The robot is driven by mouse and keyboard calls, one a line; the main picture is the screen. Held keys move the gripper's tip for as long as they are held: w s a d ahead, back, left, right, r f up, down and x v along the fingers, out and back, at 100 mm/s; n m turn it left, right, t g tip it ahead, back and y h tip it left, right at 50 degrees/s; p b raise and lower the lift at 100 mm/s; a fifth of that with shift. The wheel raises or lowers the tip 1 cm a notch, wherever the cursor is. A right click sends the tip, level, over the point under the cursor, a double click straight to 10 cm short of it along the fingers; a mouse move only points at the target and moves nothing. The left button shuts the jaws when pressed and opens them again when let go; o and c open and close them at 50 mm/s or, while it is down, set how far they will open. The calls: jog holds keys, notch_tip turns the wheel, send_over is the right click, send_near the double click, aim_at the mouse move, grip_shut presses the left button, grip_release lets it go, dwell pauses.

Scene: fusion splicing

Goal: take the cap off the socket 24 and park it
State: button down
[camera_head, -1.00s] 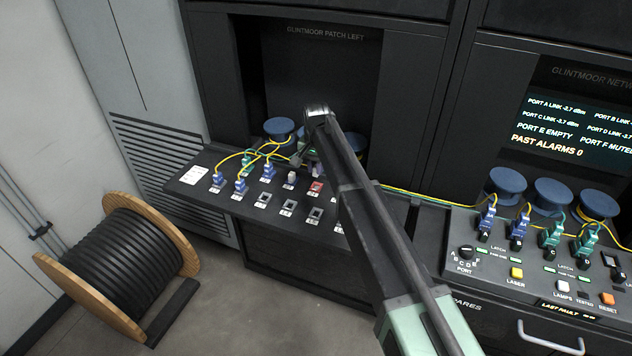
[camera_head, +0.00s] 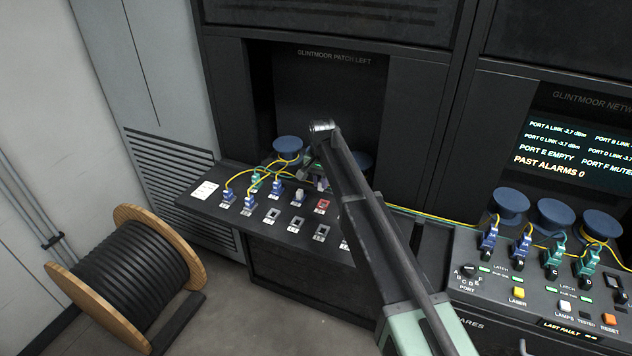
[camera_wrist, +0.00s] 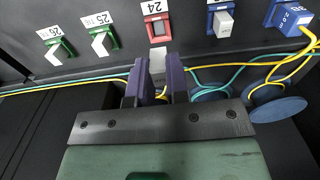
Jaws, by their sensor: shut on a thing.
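Socket 24 (camera_wrist: 157,28) has a red frame under the white label "24" in the wrist view, and its grey middle shows no cap on it. My gripper (camera_wrist: 160,82) is shut on a light grey cap (camera_wrist: 157,62), held between the two purple-blue fingers just in front of the socket and apart from it. In the head view the red-framed socket (camera_head: 322,206) is on the sloping panel, with my gripper just behind it, mostly hidden by my arm.
A blue plug (camera_wrist: 289,17) stands right. Yellow and teal fibres (camera_wrist: 215,72) run close to the fingers. A cable drum (camera_head: 135,280) stands on the floor.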

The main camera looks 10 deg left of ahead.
jog(key=s+a, duration=0.5)
jog(key=s, duration=0.4)
jog(key=b, duration=0.5)
send_over(297, 223)
notch_tip(297, 223, down, 4)
jog(key=shift+f, duration=0.25)
jog(key=shift+f+b, duration=0.7)
jog(key=shift+f, duration=0.25)
jog(key=shift+f+b, duration=0.5)
jog(key=c, duration=1)
grip_release()
jog(key=shift+c, duration=0.2)
